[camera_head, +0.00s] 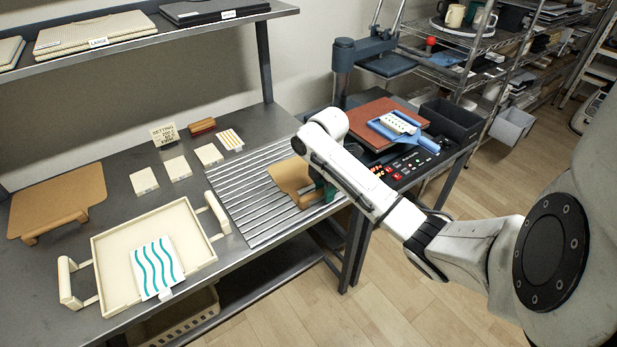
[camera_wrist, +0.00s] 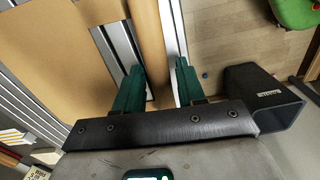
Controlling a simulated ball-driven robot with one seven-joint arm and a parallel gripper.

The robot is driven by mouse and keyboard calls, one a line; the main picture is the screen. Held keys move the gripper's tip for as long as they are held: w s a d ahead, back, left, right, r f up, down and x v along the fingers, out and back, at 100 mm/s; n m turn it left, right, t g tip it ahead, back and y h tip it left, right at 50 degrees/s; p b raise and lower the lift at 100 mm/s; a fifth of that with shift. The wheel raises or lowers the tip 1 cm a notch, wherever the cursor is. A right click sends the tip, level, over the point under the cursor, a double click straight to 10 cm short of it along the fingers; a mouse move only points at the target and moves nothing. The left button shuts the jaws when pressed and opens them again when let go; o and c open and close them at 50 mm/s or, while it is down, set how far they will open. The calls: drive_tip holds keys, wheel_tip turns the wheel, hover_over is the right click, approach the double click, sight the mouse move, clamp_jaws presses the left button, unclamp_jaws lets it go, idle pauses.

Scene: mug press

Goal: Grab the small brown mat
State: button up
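The small brown mat (camera_head: 288,176) lies on the slatted metal rack at the table's right side, with a rounded handle bar along its front edge. My gripper (camera_head: 324,190) is at the mat's handle end, partly hidden by my arm in the head view. In the wrist view, my gripper's (camera_wrist: 160,66) two green fingers stand apart on either side of the rounded brown handle (camera_wrist: 148,38). A gap shows between the handle and the right finger. The flat part of the mat (camera_wrist: 60,45) fills the upper left.
A larger brown mat (camera_head: 62,198) lies at the far left. A cream tray (camera_head: 105,262) holds a wavy-striped cloth. Small pale tiles (camera_head: 177,168) sit behind. A control panel (camera_head: 405,165), a blue-handled tool (camera_head: 405,130) and dark bins (camera_head: 452,120) are at the right.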

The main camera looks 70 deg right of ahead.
clamp_jaws()
drive_tip(key=shift+r, duration=0.15)
